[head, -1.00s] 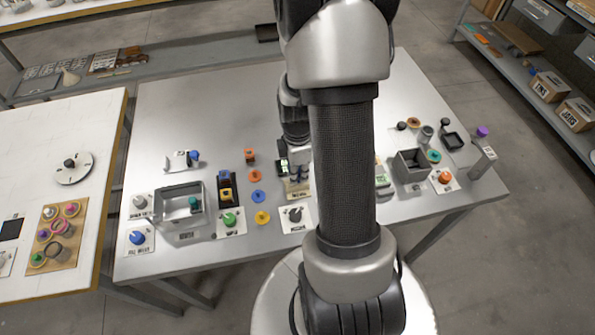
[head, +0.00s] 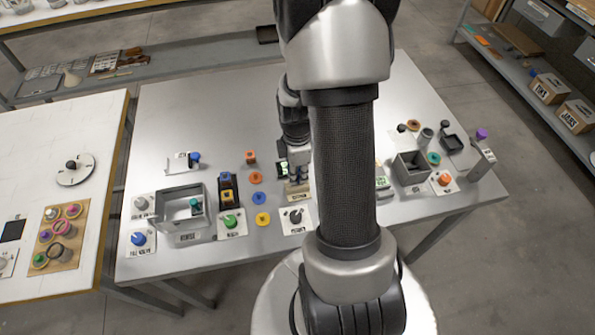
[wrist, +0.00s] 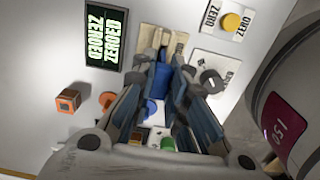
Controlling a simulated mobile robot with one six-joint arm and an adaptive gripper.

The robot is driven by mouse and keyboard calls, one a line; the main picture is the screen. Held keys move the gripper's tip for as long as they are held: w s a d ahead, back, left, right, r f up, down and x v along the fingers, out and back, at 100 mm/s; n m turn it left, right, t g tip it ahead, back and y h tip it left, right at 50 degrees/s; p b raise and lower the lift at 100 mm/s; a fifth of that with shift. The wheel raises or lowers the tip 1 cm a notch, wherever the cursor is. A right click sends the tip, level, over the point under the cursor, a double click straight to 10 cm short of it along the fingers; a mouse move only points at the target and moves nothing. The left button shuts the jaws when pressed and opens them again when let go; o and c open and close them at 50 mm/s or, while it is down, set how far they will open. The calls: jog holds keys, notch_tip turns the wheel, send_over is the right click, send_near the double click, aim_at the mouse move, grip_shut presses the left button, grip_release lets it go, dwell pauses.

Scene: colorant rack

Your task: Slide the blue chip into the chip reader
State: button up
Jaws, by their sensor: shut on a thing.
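My gripper (wrist: 165,85) is shut on the blue chip (wrist: 160,78), which stands upright between the fingers in the wrist view. The chip's far end meets a beige block (wrist: 178,42), which looks like the chip reader. I cannot tell how deep the chip sits in it. In the head view my gripper (head: 298,172) is low over the beige block (head: 297,188), and my arm hides part of that area. The fingers cover the sides of the chip.
A screen (wrist: 103,38) reading ZEROED stands left of the block. A grey knob (wrist: 211,82) and yellow button (wrist: 231,21) are at its right. Orange (head: 256,178), blue (head: 259,198) and yellow (head: 263,218) discs lie nearby. The table's back is clear.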

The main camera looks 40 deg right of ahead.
jog(key=shift+f+b, duration=1.15)
jog(key=shift+f, duration=0.4)
grip_shut()
grip_release()
jog(key=shift+r, duration=0.2)
jog(key=shift+r+p, duration=1.25)
jog(key=shift+r, duration=0.1)
